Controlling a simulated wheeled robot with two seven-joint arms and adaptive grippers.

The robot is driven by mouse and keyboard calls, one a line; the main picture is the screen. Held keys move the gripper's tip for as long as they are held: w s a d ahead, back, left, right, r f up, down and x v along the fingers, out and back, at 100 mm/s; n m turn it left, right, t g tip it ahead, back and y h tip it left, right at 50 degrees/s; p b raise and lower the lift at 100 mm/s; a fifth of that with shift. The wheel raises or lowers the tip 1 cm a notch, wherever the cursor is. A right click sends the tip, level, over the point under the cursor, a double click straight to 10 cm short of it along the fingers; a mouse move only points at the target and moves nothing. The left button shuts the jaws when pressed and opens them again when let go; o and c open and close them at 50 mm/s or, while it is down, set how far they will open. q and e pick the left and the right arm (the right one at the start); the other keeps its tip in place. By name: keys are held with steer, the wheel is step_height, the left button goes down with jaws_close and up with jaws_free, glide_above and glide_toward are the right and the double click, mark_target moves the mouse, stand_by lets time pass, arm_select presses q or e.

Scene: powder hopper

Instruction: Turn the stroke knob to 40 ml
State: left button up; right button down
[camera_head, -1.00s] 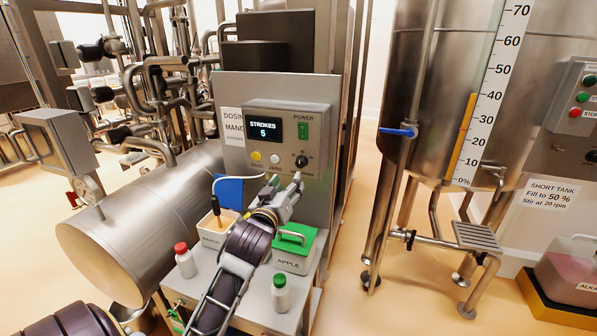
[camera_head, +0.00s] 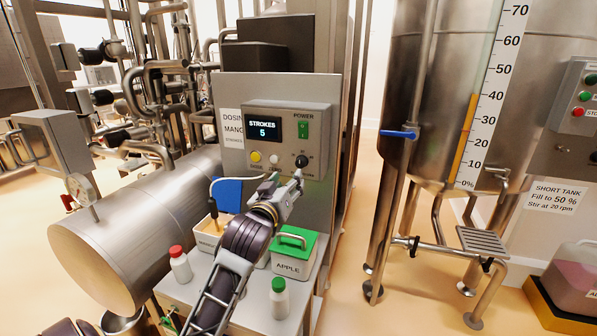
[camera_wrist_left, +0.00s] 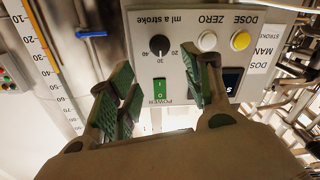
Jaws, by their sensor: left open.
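The stroke knob (camera_head: 301,160) is a round black knob at the lower right of the grey dosing panel (camera_head: 324,120). In the left wrist view, which shows the panel upside down, the knob (camera_wrist_left: 159,46) sits near the numbers 30 and 40 and the words "ml a stroke". Its exact pointing is too small to read. My left gripper (camera_head: 286,179) is open just below and in front of the panel. In the left wrist view its green-padded fingers (camera_wrist_left: 166,78) are spread on either side of the knob's line, apart from it and empty. My right gripper is out of view.
The display (camera_head: 264,129) reads STROKES 5. A green power switch (camera_head: 303,129), a yellow button (camera_head: 256,157) and a white button (camera_head: 274,160) are close to the knob. Below my arm stand a green-lidded APPLE box (camera_head: 288,268), a red-capped bottle (camera_head: 180,265) and a green-capped bottle (camera_head: 279,299).

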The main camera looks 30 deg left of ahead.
mark_target(300, 164)
arm_select(q)
steer(key=shift+x, duration=5.55)
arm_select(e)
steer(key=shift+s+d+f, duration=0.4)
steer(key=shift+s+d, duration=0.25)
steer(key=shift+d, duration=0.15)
arm_select(q)
steer(key=shift+f, duration=0.1)
steer(key=c, duration=1.1)
